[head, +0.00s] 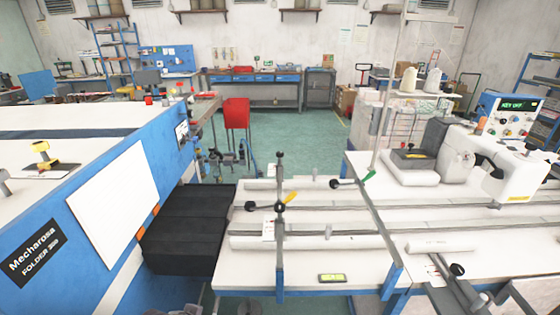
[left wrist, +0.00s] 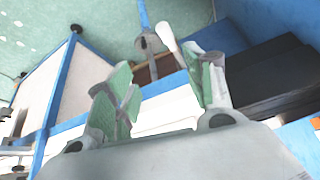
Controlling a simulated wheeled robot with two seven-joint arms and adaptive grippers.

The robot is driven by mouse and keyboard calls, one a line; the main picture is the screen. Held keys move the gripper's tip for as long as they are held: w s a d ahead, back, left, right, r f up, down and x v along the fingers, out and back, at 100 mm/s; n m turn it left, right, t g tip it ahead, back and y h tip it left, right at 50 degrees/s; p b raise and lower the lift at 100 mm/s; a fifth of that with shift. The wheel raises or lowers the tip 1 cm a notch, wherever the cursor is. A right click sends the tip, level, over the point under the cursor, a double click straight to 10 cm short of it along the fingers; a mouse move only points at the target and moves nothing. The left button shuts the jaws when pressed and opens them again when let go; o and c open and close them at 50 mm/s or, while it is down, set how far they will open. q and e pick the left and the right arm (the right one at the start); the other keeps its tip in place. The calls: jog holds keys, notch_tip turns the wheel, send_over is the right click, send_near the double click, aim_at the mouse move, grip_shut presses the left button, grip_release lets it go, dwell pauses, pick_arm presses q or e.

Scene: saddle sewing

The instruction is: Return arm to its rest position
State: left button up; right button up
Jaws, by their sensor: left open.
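My left gripper (left wrist: 160,92) shows in the left wrist view, its two green-padded fingers spread wide apart. It is open, and I see nothing held between the fingers. Beyond the fingers are a blue-edged white surface, a dark stepped block (left wrist: 265,80) on the right and green floor (left wrist: 35,35) at upper left. In the head view neither gripper shows clearly; only a small grey piece appears at the bottom edge, left of centre. My right gripper is not in view.
In the head view, a blue Mecharosa folder machine (head: 110,215) stands at left beside black bellows (head: 190,225). A white worktable (head: 340,270) with rails and clamps is at centre right. A white sewing machine (head: 500,165) stands at right. Green floor (head: 300,145) is clear behind.

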pick_arm(q)
jog(key=s+a+f+g, duration=0.1)
jog(key=s+a+g, duration=0.1)
jog(key=s, duration=0.3)
jog(key=s+f+g, duration=0.1)
jog(key=s+f, duration=0.2)
jog(key=f, duration=3.1)
jog(key=s+a+f, duration=0.2)
jog(key=s+f, duration=0.7)
jog(key=s, duration=0.2)
jog(key=s+a+f+g, duration=0.1)
jog(key=s+a+f, duration=0.1)
jog(key=s+f, duration=0.8)
jog(key=shift+s+a+f+g+y, duration=0.15)
jog(key=shift+s+a+g+y, duration=0.2)
jog(key=shift+s, duration=0.2)
